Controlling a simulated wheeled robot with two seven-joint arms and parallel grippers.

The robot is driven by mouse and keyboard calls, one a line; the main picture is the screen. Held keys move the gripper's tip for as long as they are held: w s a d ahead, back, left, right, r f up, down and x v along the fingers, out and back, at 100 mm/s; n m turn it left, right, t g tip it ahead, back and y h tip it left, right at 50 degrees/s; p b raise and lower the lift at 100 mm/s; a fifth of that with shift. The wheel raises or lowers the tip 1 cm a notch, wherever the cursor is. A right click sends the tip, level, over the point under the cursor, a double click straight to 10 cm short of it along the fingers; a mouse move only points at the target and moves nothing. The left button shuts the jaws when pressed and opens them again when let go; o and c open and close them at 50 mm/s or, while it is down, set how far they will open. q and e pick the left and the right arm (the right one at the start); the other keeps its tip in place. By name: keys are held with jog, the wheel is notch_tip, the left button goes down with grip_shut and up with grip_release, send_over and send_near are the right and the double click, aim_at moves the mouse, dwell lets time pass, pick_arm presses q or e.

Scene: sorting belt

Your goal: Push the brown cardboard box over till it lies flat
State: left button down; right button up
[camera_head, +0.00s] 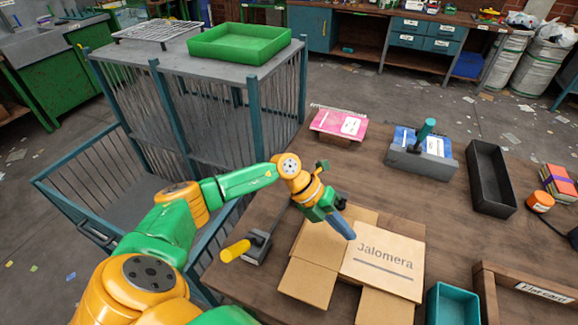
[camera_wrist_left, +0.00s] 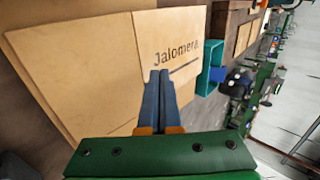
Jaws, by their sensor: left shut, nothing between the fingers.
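The brown cardboard box (camera_head: 385,262) is on the wooden table in front of me, with "Jalomera" printed on the panel facing the head camera. Plain tan flaps spread out to its left, back and front. I cannot tell how high the printed panel stands above the table. In the left wrist view the box (camera_wrist_left: 105,65) fills the left and middle. My left gripper (camera_head: 349,235) is shut and empty. Its blue fingers are over the back left part of the box and hide some of it; the fingers (camera_wrist_left: 160,76) overlap the printed panel. Contact is unclear. My right gripper is not in view.
A teal bin (camera_head: 453,304) stands close to the box's right. A yellow-handled tool (camera_head: 236,250) lies at the left table edge. A pink item (camera_head: 338,123), a grey holder (camera_head: 421,160) and a black tray (camera_head: 491,178) stand farther back. Bare table lies between.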

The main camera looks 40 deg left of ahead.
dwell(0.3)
pick_arm(q)
notch_tip(320, 180, up, 14)
jog(key=p, duration=0.1)
jog(key=shift+a, duration=0.45)
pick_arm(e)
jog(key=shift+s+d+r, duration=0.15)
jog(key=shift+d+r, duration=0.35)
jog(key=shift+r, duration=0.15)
pick_arm(q)
jog(key=shift+s, duration=0.1)
jog(key=shift+f, duration=0.1)
